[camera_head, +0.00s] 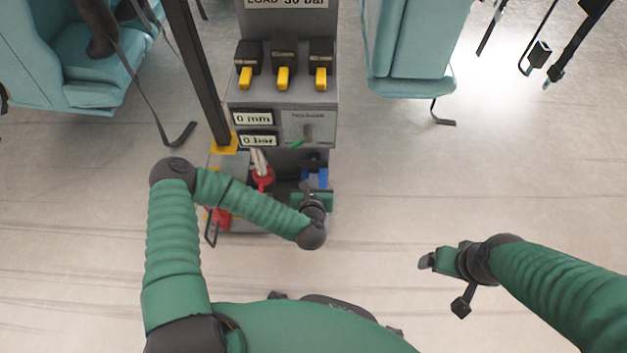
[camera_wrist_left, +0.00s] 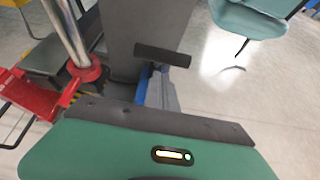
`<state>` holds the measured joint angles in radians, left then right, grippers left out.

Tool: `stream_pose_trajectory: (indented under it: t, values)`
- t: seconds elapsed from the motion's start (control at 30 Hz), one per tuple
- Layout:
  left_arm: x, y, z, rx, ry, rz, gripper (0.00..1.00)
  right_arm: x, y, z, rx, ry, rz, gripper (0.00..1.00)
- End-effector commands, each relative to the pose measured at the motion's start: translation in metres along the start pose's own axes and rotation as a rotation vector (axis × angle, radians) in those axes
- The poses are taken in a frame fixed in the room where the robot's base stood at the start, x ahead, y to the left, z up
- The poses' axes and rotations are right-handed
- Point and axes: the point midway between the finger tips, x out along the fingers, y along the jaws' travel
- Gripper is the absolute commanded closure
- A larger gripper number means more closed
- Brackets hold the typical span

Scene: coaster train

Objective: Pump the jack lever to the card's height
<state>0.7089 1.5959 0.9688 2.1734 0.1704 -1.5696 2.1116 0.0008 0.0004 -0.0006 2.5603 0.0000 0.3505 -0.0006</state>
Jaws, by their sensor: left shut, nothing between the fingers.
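The grey jack stand (camera_head: 320,98) shows in the head view with readouts of 0 mm (camera_head: 253,118) and 0 bar (camera_head: 257,140). The card (camera_head: 288,3) at its top is cut off; it reads LOAD and a bar figure. At the stand's foot are a red part with a pale rod (camera_head: 262,178) and blue parts (camera_head: 318,178). I cannot tell which part is the lever. My left gripper (camera_head: 312,192) is shut and empty before the blue parts. In the left wrist view a blue and grey part (camera_wrist_left: 158,90) stands beyond it. My right gripper (camera_head: 428,261) hangs apart at the right.
Teal seats (camera_head: 410,50) with dangling straps stand on both sides. The floor (camera_head: 400,190) right of the stand is clear.

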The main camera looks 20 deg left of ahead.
Motion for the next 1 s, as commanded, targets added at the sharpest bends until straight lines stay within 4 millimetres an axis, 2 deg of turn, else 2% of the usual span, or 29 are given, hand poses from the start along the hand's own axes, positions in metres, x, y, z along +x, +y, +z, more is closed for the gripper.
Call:
stream_pose_trajectory:
  t: [0.13, 0.47, 0.57, 0.77, 1.0]
  values:
    - [0.01, 0.0, 0.008, 0.001, 0.001, 0.0, 1.0, 0.007, 0.0, 0.001, -0.001, 0.001, 0.0, 0.15]
    - [0.01, 0.0, 0.011, 0.002, 0.002, -0.001, 1.0, 0.006, 0.0, 0.001, -0.001, 0.001, 0.0, 0.15]
    - [0.009, 0.0, 0.016, 0.001, 0.009, 0.0, 1.0, -0.002, 0.0, -0.001, -0.001, 0.001, 0.0, 0.15]
    - [0.01, 0.0, 0.03, 0.001, 0.047, 0.001, 1.0, -0.03, 0.0, -0.007, -0.001, 0.001, 0.0, 0.15]
    - [0.015, 0.0, 0.025, 0.001, 0.055, 0.001, 1.0, -0.027, 0.0, -0.007, -0.001, 0.001, 0.0, 0.15]
